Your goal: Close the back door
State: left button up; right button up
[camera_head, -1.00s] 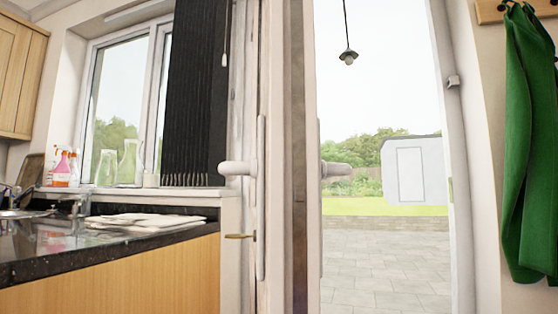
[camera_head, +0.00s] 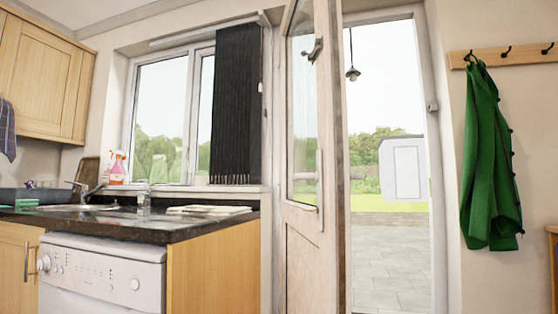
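The back door (camera_head: 308,240) is a pale, off-white door with a glass upper panel. It stands open, swung into the room and seen at a steep angle, left of the doorway. Its lever handle (camera_head: 306,176) and long plate are on the face toward the left, near the door's free edge. The open doorway (camera_head: 390,230) shows grey paving, grass and a shed outside. Neither of my grippers is in view.
A dark counter (camera_head: 110,226) with a sink and a white dishwasher (camera_head: 100,275) stand at the left. A green coat (camera_head: 490,160) hangs from a wooden hook rail (camera_head: 500,56) on the right wall. A wooden furniture edge (camera_head: 552,260) shows at far right.

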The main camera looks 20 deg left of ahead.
aim_at(315, 256)
jog(key=u, duration=0.6)
jog(key=i, duration=1.5)
jog(key=z, duration=0.85)
jog(key=k, duration=1.25)
jog(key=u, duration=1.1)
jog(key=i, duration=0.3)
